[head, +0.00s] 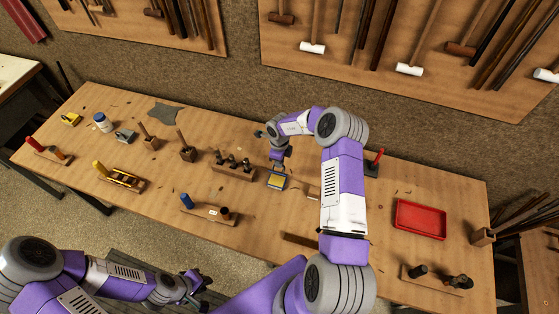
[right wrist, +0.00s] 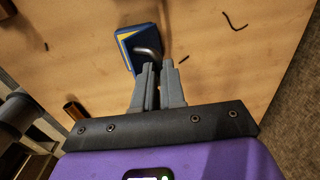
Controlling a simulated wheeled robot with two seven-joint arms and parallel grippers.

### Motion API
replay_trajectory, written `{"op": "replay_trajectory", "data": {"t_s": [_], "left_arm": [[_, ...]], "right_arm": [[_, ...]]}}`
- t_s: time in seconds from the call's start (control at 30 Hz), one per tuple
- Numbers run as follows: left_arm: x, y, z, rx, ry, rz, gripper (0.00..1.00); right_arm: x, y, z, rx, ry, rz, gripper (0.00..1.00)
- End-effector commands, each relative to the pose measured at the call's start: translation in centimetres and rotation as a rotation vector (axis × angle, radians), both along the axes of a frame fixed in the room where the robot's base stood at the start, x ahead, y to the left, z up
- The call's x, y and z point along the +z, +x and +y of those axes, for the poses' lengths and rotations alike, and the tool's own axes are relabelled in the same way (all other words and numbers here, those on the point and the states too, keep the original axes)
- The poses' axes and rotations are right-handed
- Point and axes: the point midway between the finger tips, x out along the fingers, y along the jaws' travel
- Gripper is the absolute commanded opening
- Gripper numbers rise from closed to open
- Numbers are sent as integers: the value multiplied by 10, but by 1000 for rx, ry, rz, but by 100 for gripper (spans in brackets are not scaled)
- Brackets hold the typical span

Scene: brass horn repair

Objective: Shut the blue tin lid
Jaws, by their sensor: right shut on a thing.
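The small blue tin (head: 277,182) sits near the middle of the bench, with a yellow face or inside showing. In the right wrist view the blue tin (right wrist: 128,42) lies just beyond my fingertips, with a yellow stripe along it. My right gripper (head: 279,163) reaches down at the tin's back edge. In the right wrist view its fingers (right wrist: 156,72) are close together, by a bent grey metal piece (right wrist: 147,52) at the tin. They seem shut on this piece; the lid's angle cannot be told. My left gripper (head: 196,286) hangs off the bench's front edge, its jaw gap unclear.
A wooden block with several dark punches (head: 233,170) stands just left of the tin. A red tray (head: 420,219) lies at the right. A block with a blue-handled tool (head: 207,210) is at the front. My right arm hides some bench.

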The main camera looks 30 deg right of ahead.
Motion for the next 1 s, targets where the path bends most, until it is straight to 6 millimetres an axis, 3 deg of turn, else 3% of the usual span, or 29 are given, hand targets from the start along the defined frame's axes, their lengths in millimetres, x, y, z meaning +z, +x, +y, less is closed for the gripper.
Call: {"op": "replay_trajectory", "data": {"t_s": [0.77, 1.0], "left_arm": [[0, 0, 0, 0, 0, 0, 21], [-12, 0, 0, 0, 0, 0, 21]], "right_arm": [[1, -3, 3, 3, -47, -35, 0], [-2, -10, 13, 8, -142, -112, 0]]}}
